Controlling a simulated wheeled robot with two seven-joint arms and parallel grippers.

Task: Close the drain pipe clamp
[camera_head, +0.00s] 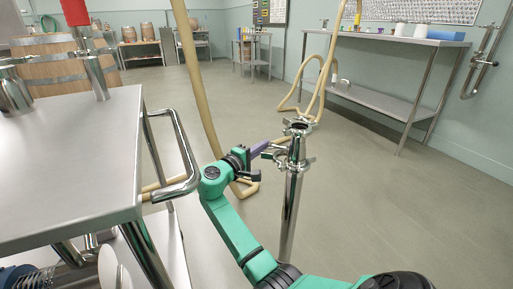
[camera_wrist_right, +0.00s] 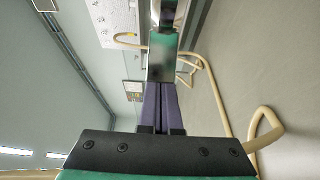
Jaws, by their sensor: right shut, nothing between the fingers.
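The steel drain pipe (camera_head: 290,210) stands upright in the middle of the head view. A steel clamp (camera_head: 296,163) sits around its upper part, with pieces sticking out on both sides. I cannot tell from here whether it is fully open. My right gripper (camera_head: 266,147) has purple fingers, shut and empty, just left of the pipe at about clamp height. In the right wrist view the fingers (camera_wrist_right: 160,88) are together, pointing at a shiny steel surface (camera_wrist_right: 162,58) with a green reflection. I cannot tell whether they touch it. My left gripper is not in view.
A second clamp-like fitting (camera_head: 299,125) tops the pipe. A steel table (camera_head: 70,160) with a tubular handle (camera_head: 183,150) stands at left. A beige hose (camera_head: 200,90) hangs behind my right arm. A wall bench (camera_head: 390,105) is at back right. The floor right of the pipe is clear.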

